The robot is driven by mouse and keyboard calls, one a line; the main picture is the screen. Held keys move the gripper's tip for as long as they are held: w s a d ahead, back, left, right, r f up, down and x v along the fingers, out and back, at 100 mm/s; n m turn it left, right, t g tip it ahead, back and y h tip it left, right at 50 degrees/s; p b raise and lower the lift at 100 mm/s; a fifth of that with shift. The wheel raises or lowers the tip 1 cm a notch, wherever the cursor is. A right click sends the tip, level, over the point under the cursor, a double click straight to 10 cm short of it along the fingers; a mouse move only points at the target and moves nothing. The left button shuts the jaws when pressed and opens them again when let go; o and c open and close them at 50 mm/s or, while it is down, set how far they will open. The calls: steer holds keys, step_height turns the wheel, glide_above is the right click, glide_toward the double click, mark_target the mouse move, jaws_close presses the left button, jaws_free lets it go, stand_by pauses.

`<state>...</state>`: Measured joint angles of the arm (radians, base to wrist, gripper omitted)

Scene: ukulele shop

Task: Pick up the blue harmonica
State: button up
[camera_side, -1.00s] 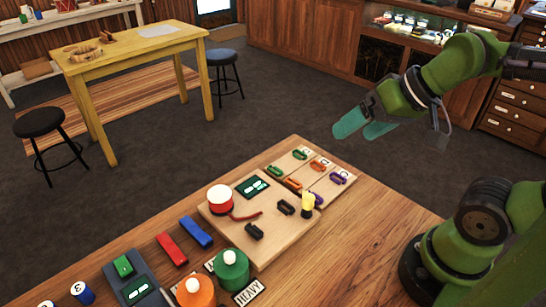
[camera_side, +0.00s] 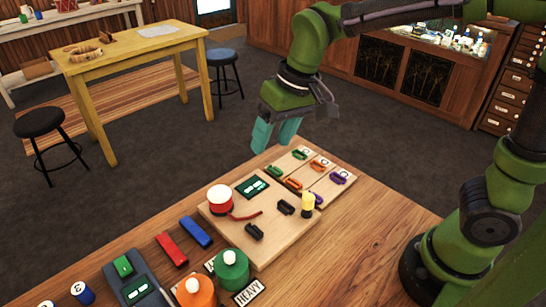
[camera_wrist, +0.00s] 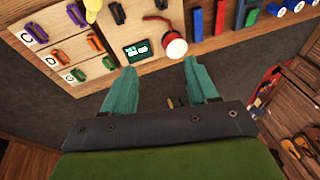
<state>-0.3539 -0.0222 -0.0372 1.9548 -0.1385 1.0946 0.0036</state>
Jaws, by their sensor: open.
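The blue harmonica (camera_side: 196,231) is a slim blue bar lying on the wooden table, left of the wooden board, in the side view. In the wrist view it (camera_wrist: 197,20) is near the top edge, beyond the fingers. My gripper (camera_side: 273,146) has teal fingers pointing down, spread apart and empty, above the far edge of the table. In the wrist view my gripper (camera_wrist: 159,66) also shows both fingers apart with nothing between them. The gripper is well away from the harmonica.
A red bar (camera_side: 172,248) lies beside the harmonica. Orange (camera_side: 195,292) and green (camera_side: 232,268) weights stand in front. Several coloured pieces sit on the lettered tray (camera_side: 325,195).

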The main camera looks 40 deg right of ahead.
mark_target(195, 229)
steer(key=shift+w+a+f+n+g+h, duration=0.25)
steer(key=shift+w+a+f+g+h, duration=0.8)
steer(key=shift+w+a, duration=2.15)
steer(key=shift+w+a+f+n+g+h, duration=0.2)
steer(key=shift+w+a+f, duration=1.5)
steer(key=shift+a, duration=2.95)
step_height(195, 229, down, 16)
steer(key=shift+s+d+f, duration=0.1)
steer(key=shift+d+f, duration=0.05)
steer(key=shift+f, duration=0.05)
jaws_close()
